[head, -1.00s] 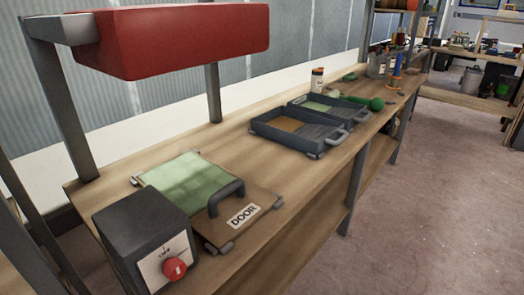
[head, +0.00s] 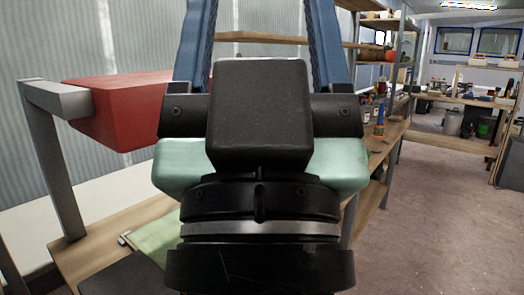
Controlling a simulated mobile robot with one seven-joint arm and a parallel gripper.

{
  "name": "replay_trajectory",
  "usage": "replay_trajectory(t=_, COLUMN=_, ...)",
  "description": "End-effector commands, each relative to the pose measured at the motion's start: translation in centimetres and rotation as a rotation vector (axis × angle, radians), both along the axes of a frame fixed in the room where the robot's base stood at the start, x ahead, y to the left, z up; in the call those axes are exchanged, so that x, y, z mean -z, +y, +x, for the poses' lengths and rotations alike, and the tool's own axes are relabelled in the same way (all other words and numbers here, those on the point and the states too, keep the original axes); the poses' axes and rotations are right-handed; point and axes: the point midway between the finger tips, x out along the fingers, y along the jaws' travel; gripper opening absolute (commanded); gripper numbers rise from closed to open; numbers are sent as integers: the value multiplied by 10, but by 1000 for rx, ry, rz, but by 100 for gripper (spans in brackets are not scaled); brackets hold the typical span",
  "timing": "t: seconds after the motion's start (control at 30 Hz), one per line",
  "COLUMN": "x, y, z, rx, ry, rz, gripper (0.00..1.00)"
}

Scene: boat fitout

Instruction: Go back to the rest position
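My gripper (head: 261,30) fills the middle of the head view, close to the camera, its two blue fingers pointing up. They stand wide apart, with only background visible between them. Their tips run out of the top of the picture. The gripper is raised in front of the workbench (head: 95,235), and I see it touching nothing. The task names no other object.
A green panel (head: 155,238) and a dark box top (head: 115,275) show on the bench. My arm hides most of the bench. Floor at right (head: 440,220) is clear.

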Motion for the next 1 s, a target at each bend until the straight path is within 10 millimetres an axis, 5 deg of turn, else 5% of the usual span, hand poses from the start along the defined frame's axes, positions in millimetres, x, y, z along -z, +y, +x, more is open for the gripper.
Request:
replay_trajectory(t=0.03, x=-32, y=0, z=0, rx=0, ry=0, rz=0, gripper=69)
replay_trajectory(t=0.6, x=-195, y=0, z=2, rx=-2, ry=7, rz=-1, gripper=69)
replay_trajectory(t=0.8, x=-220, y=0, z=2, rx=-3, ry=8, rz=0, gripper=69)
replay_trajectory(t=1.0, x=-222, y=0, z=2, rx=-3, ry=8, rz=0, gripper=69)
